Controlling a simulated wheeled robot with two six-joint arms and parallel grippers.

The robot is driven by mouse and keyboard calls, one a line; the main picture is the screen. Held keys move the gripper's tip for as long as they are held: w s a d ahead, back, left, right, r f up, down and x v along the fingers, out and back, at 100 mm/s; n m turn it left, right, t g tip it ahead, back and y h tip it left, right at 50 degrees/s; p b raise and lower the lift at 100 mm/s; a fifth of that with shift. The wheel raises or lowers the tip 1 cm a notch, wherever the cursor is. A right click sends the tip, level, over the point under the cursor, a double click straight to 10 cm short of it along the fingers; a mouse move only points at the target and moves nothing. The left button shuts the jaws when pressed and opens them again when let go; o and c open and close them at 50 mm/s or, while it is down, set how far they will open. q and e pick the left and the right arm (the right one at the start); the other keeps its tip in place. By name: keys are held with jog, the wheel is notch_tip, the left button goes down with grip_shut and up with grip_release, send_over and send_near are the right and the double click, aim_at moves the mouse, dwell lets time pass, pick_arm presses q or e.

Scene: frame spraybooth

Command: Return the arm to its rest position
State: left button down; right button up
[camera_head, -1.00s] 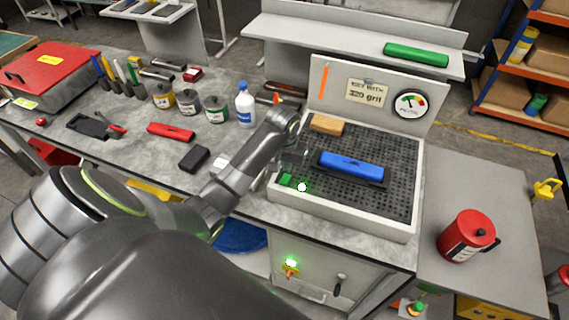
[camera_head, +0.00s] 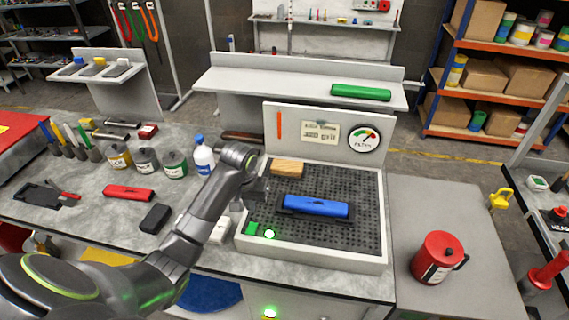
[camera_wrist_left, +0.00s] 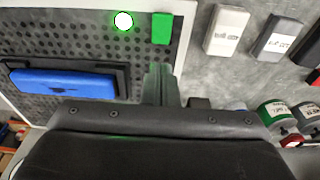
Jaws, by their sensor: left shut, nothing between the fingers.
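My left arm comes in from the lower left in the camera_head view and reaches to the left edge of the perforated spray booth tray (camera_head: 312,256). My left gripper (camera_head: 252,196) is small and partly hidden by its own wrist there. In the left wrist view its fingers (camera_wrist_left: 162,84) are together and empty, above the booth's edge beside a green button (camera_wrist_left: 162,28). A blue frame piece (camera_head: 316,206) lies in a dark holder on the tray and shows at the left of the wrist view (camera_wrist_left: 65,82). My right gripper is in neither view.
A wooden block (camera_head: 287,167) lies behind the blue piece. A white bottle (camera_head: 204,158), several paint cans (camera_head: 147,160), a red block (camera_head: 129,192) and a black block (camera_head: 156,218) stand left of the booth. A red canister (camera_head: 436,257) stands on the right-hand surface.

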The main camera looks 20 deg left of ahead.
pick_arm(q)
jog(key=s+d+f+m+t+y, duration=0.1)
jog(key=s, duration=1.4)
jog(key=s+d+f+m+t, duration=0.1)
jog(key=s+d+f, duration=0.1)
jog(key=s, duration=1.3)
notch_tip(320, 180, down, 32)
jog(key=a+g+b, duration=0.1)
jog(key=a+b, duration=0.1)
jog(key=b, duration=0.6)
jog(key=s+f+b, duration=0.3)
jog(key=s+f, duration=0.4)
jog(key=f, duration=0.4)
jog(key=s+d+f+g+b, duration=0.1)
jog(key=s+f+b, duration=0.2)
jog(key=s+f, duration=0.5)
notch_tip(320, 180, down, 4)
jog(key=shift+d+r+g, duration=0.15)
jog(key=shift+r+g, duration=0.05)
jog(key=shift+g, duration=0.1)
